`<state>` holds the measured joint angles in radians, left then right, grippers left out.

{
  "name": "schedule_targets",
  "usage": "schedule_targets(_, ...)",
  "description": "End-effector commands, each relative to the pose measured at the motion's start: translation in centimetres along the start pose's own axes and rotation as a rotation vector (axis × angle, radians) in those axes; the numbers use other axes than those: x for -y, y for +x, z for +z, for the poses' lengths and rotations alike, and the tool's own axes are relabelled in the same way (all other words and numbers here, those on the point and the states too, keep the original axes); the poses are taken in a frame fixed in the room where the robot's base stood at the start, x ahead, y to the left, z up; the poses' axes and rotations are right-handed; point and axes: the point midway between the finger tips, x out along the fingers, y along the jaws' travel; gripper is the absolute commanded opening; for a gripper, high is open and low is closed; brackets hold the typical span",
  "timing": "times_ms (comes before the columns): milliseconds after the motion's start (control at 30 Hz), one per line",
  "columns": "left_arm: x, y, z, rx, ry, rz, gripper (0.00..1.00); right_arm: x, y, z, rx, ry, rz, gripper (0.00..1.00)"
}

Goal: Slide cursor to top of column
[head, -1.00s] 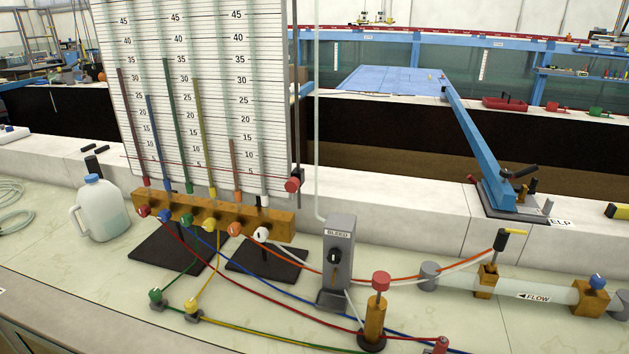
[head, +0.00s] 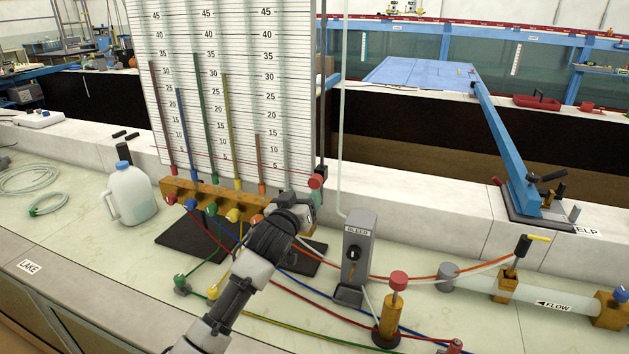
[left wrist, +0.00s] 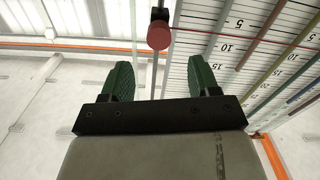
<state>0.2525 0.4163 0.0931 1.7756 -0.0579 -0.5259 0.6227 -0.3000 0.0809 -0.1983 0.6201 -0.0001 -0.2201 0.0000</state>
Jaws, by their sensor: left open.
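The cursor's red knob (head: 316,181) sits low on the dark upright rod (head: 323,130) at the right edge of the scale board (head: 275,80). A thin red line crosses the board near the low marks, about the knob's height. My left gripper (head: 315,199) is just below and in front of the knob. In the left wrist view its green fingers (left wrist: 161,76) are open and empty. The red knob (left wrist: 158,36) shows there beyond the fingertips, between their lines and apart from them. My right gripper is not in view.
A wooden manifold (head: 205,193) with coloured valves and tubes stands under the board. The grey bleed block (head: 358,255) and a red-topped brass post (head: 391,315) stand to the right of my arm. A white jug (head: 131,195) is at left.

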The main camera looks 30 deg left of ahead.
Motion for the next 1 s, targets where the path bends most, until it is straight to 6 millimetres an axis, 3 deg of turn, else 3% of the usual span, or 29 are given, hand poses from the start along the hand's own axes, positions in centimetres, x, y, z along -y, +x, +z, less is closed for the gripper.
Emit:
schedule_targets(200, -0.1, 4.0, -0.2, 0.001, -0.001, -0.001, 0.61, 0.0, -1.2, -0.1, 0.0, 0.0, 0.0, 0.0)
schedule_targets(433, -0.1, 7.0, -0.1, 0.002, 0.001, -0.001, 0.61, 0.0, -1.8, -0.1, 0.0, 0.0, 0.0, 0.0)
schedule_targets(600, -0.1, 8.0, 0.0, 0.002, 0.0, 0.0, 0.61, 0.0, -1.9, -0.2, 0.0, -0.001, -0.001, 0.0)
schedule_targets(933, -0.1, 8.2, 0.1, 0.003, 0.001, 0.0, 0.61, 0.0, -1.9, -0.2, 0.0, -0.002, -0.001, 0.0)
schedule_targets(1000, -0.1, 8.2, 0.1, 0.003, 0.001, 0.0, 0.5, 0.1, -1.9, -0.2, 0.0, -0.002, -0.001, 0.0)
